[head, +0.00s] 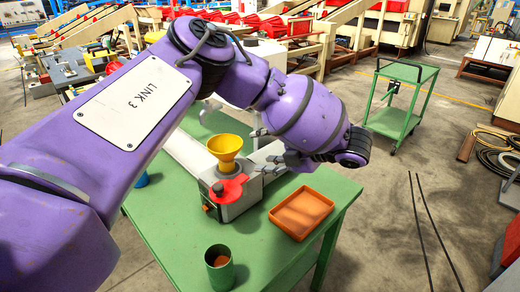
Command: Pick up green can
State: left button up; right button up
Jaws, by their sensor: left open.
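The green can (219,267) stands upright near the front of the green table, at the bottom of the head view. Its open top shows something orange-brown inside. My left arm reaches in from the left across the top of the table. My left gripper (268,148) is open and its grey fingers point left, beside the yellow funnel. It is well above and behind the can in the picture, apart from it. My right gripper is not in view.
A grey machine with a yellow funnel (225,148) and red part (230,189) stands on the green table (172,238). An orange tray (302,213) lies to its right. A blue object (142,180) is partly hidden by my arm. A green cart (403,95) stands beyond, on open floor.

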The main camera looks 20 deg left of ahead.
aim_at(219, 261)
jog(key=u, duration=1.2)
jog(key=k, duration=0.5)
